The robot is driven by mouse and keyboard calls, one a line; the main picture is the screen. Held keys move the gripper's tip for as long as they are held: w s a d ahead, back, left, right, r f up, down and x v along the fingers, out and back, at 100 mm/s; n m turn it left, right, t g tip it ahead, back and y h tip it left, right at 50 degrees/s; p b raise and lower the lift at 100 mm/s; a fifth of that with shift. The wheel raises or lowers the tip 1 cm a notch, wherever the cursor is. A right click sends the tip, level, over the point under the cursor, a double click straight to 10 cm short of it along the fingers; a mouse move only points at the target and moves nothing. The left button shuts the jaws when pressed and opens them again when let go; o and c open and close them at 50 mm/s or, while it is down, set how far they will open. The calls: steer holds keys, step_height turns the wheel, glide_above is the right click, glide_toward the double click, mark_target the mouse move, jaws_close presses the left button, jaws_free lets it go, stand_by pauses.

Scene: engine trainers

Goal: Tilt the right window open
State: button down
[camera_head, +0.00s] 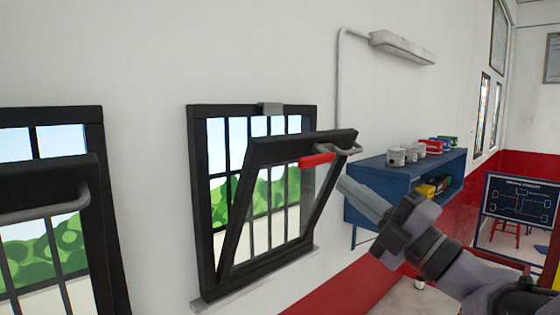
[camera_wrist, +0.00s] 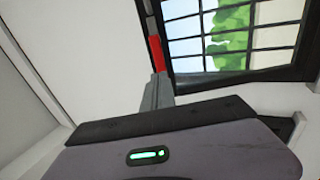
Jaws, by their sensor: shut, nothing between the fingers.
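The right window (camera_head: 192,200) is in the middle of the head view. Its black barred sash (camera_head: 240,215) leans into the room at the top, clear of the frame, while its lower edge stays at the frame's bottom. My gripper (camera_head: 345,184) is shut and empty, just right of and below the handle in the picture. In the wrist view, the closed fingers (camera_wrist: 158,92) point toward the red part (camera_wrist: 156,55); whether they touch it I cannot tell.
Another black window (camera_head: 100,200) at the left edge also has its sash leaning inward. A blue wall shelf (camera_head: 390,180) with cans (camera_head: 396,157) stands close behind my gripper. A wall lamp (camera_head: 403,46) hangs above. A diagram board (camera_head: 520,207) is at the far right.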

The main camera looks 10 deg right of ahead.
mark_target(319, 163)
steer(key=p+x, duration=0.1)
steer(key=x, duration=0.4)
steer(key=shift+w+f, duration=0.1)
steer(key=shift+w, duration=0.2)
steer(key=shift+w+d, duration=0.15)
steer(key=shift+w, duration=0.25)
steer(key=r+p, duration=0.1)
steer(key=p, duration=0.2)
steer(key=shift+w+r, duration=0.1)
steer(key=shift+r, duration=0.05)
steer(key=shift+w+a+r+p, duration=0.2)
steer(key=shift+a+r+p, duration=0.05)
steer(key=shift+p, duration=0.55)
steer(key=shift+w+a+f, duration=0.15)
steer(key=shift+w, duration=0.05)
steer(key=shift+f, duration=0.2)
